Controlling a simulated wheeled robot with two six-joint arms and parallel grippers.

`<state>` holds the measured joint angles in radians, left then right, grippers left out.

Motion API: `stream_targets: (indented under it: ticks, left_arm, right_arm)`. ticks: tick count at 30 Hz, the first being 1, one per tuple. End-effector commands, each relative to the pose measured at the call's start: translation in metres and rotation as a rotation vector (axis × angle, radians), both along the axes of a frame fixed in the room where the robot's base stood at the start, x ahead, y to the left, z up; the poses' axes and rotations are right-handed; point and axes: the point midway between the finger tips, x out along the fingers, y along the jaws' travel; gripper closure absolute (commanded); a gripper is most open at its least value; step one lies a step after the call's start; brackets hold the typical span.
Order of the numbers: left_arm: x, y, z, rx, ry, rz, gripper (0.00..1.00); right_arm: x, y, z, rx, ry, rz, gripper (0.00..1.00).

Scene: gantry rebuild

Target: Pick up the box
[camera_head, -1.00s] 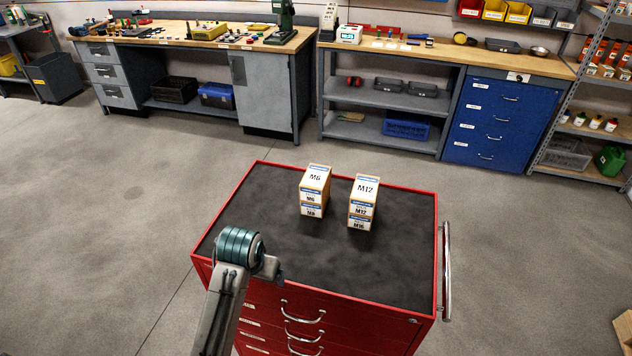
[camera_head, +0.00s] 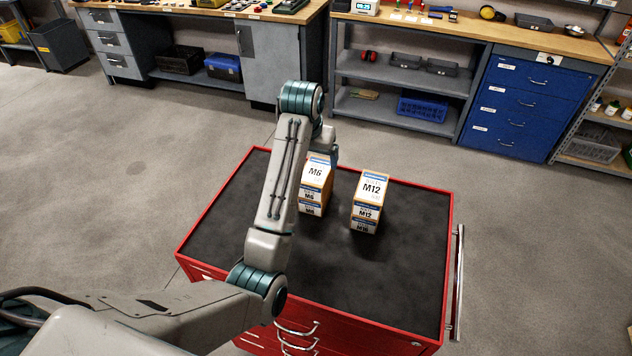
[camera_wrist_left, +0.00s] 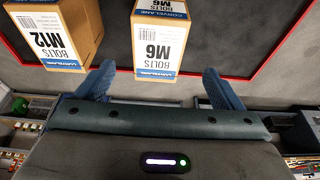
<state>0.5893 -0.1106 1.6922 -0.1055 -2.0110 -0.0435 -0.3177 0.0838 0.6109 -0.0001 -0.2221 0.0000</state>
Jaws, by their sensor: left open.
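The M12 box (camera_wrist_left: 57,32) lies outside the left finger. My right gripper is not in view.
The red cart (camera_head: 452,235) has a dark mat top, clear left, right and in front of the stacks, and a side handle (camera_head: 459,285). A workbench (camera_head: 245,60), shelving and blue drawers (camera_head: 513,105) stand behind, across open floor.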

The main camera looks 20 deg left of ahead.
Motion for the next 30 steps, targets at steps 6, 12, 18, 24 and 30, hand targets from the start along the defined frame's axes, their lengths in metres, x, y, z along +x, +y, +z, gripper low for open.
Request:
stream_targets:
  ticks: [6,12,18,24,30]
  left_arm:
    - [0.008,0.000,-0.029,0.001,0.002,0.000,0.11]
    - [0.011,-0.002,-0.044,0.000,0.004,0.000,0.11]
    - [0.017,-0.004,-0.072,0.001,0.003,0.001,0.11]
    - [0.020,-0.004,-0.084,0.001,-0.001,0.001,0.11]
    - [0.020,-0.004,-0.084,0.001,-0.001,0.001,0.11]
  right_arm:
    - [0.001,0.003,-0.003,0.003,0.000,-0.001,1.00]
    - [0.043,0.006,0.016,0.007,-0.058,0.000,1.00]
    - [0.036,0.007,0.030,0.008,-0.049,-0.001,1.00]
    - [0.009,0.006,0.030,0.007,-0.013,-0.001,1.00]
    - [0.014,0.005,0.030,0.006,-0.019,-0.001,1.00]
